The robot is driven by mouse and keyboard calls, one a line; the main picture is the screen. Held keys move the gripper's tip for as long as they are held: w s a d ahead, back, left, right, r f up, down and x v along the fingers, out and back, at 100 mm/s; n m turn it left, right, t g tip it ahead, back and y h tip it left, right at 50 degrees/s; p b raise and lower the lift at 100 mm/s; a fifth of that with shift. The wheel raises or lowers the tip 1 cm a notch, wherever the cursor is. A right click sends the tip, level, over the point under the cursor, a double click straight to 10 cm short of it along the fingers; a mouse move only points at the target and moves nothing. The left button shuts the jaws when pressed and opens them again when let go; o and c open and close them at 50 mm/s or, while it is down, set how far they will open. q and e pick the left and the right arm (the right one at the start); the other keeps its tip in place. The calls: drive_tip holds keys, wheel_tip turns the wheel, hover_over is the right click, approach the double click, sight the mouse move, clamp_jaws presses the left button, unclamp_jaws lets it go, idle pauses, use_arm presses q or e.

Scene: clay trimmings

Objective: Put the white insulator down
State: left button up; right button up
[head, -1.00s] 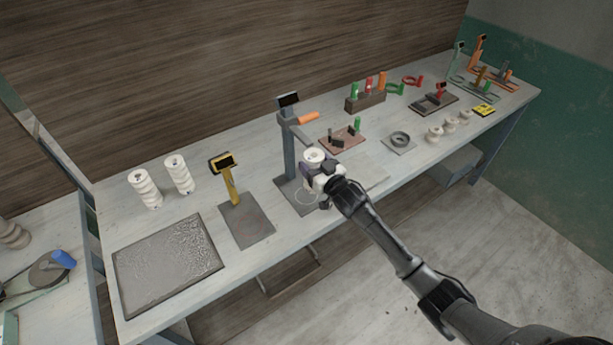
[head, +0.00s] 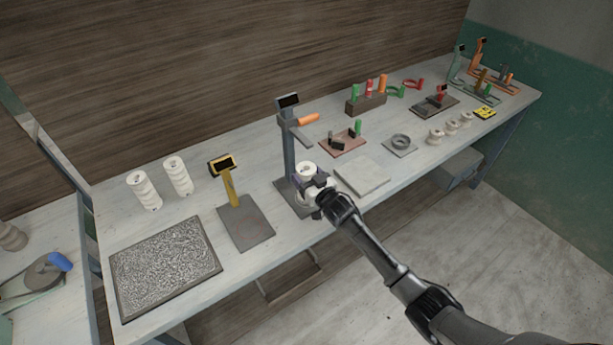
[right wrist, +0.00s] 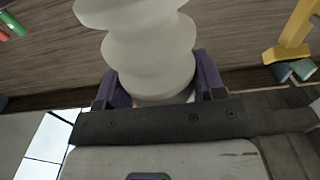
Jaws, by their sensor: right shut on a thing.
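The white insulator (head: 306,169) is upright at the grey press-like stand (head: 289,150) with the orange handle, over the stand's base plate (head: 284,187). My right gripper (head: 312,187) is shut on its lower part. In the right wrist view the ribbed white insulator (right wrist: 148,45) rises between the two purple fingers of the right gripper (right wrist: 155,88). The fingers hide its lower end, so I cannot tell whether it touches the base plate. My left gripper is not in view.
A yellow gauge stand (head: 234,188) is left of the press. A flat grey slab (head: 361,176) lies to the right. Several small beige insulators (head: 451,128) stand farther right.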

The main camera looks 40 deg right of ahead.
drive_tip(key=o, duration=1.4)
drive_tip(key=shift+f, duration=0.1)
drive_tip(key=shift+s, duration=0.15)
drive_tip(key=s+a+f+n+g, duration=0.1)
drive_tip(key=s+a+g, duration=0.3)
drive_tip(key=s, duration=1)
drive_tip(key=s+a+f+n+g+y+p, duration=0.1)
drive_tip(key=s+a+f+g, duration=0.3)
drive_tip(key=s+a, duration=0.4)
drive_tip(key=s+a+f+n+g, duration=0.1)
drive_tip(key=s+a+f+g, duration=0.2)
drive_tip(key=s, duration=1.7)
drive_tip(key=shift+s+a+g+y, duration=0.2)
drive_tip(key=shift+a+g, duration=0.65)
drive_tip(key=shift+a, duration=0.05)
drive_tip(key=shift+s+a+g+y, duration=0.2)
drive_tip(key=shift+a+g, duration=0.65)
